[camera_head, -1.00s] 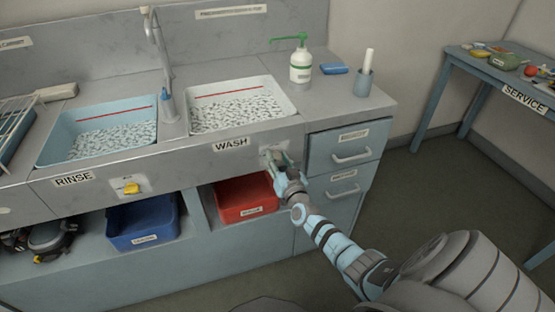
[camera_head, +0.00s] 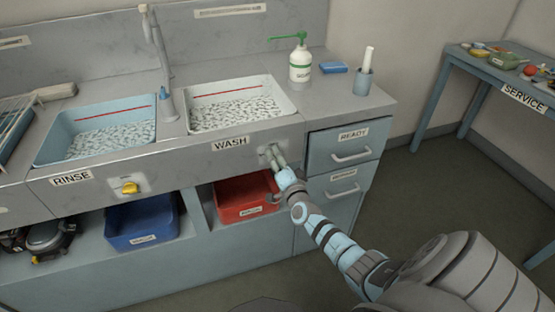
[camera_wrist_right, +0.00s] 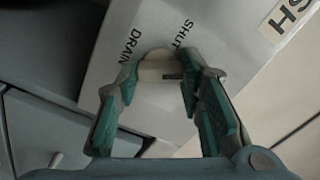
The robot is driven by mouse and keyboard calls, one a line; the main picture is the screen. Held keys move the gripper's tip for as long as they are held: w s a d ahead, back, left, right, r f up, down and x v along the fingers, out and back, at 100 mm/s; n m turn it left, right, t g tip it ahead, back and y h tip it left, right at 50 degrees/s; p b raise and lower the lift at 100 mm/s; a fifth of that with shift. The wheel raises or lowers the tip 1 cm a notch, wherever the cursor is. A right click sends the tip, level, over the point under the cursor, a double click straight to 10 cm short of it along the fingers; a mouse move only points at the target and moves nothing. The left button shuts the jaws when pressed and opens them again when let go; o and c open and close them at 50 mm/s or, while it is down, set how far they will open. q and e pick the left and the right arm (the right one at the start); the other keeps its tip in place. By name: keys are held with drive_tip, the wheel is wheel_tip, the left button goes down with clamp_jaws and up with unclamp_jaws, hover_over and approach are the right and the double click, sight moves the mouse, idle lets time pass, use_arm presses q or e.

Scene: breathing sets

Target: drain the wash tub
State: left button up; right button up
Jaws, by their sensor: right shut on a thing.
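The wash tub (camera_head: 281,86) is a white basin, filled with white foam-like flecks, with a red line on its back wall. Below it, on the counter front, is a plate (camera_wrist_right: 105,75) marked DRAIN and SHUT. A pale knob (camera_wrist_right: 157,68) is on that plate. My right gripper (camera_head: 273,158) reaches it from the lower right. In the wrist view its green-padded fingers (camera_wrist_right: 157,80) are shut on the knob from both sides. The knob's exact setting is hard to tell, as the fingers partly cover it. My left gripper is not in view.
The blue rinse tub (camera_head: 98,132) is to the left, with a yellow knob (camera_head: 130,187) below. A blue bin (camera_head: 142,222) and a red bin (camera_head: 245,197) sit under the counter. Drawers (camera_head: 346,146) flank my right gripper. A soap bottle (camera_head: 300,66) stands behind.

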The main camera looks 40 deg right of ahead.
drive_tip(key=shift+m, duration=0.5)
drive_tip(key=o, duration=1.2)
drive_tip(key=shift+c, duration=0.2)
drive_tip(key=shift+s, duration=0.1)
drive_tip(key=v, duration=1.2)
drive_tip(key=shift+a, duration=0.1)
